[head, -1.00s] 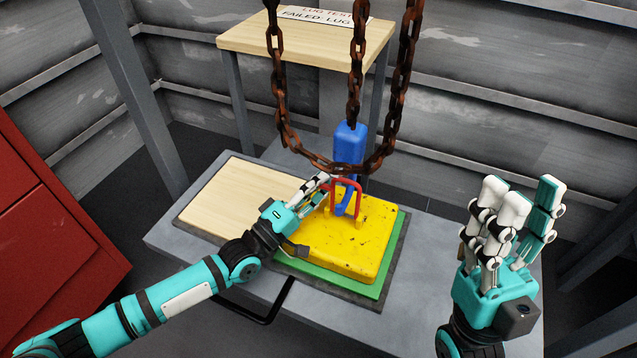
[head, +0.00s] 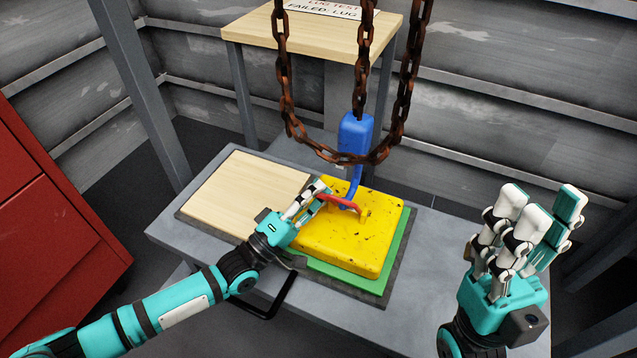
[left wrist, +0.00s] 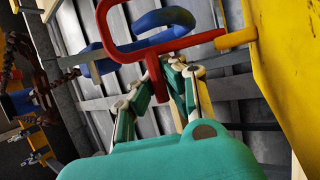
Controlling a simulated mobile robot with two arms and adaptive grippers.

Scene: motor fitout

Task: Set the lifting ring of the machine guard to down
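The machine guard is a yellow block (head: 335,247) on a green plate (head: 399,262). Its red lifting ring (head: 342,200) leans low over the block's top, tilted toward my left gripper. A blue hook (head: 355,140) hangs above, its curved end at the ring. In the left wrist view the red ring (left wrist: 165,45) crosses the blue hook (left wrist: 140,22), in front of my fingertips. My left gripper (head: 320,190) is at the ring's left side; the ring partly hides its tips, so its grip is unclear. My right gripper (head: 538,215) is open and empty, fingers up, right of the block.
A rusty chain (head: 286,100) hangs in a loop around the blue hook. A wooden board (head: 245,195) lies left of the block on the grey bench (head: 210,255). A wooden stand with a label (head: 300,45) is behind. A red cabinet (head: 60,220) stands left.

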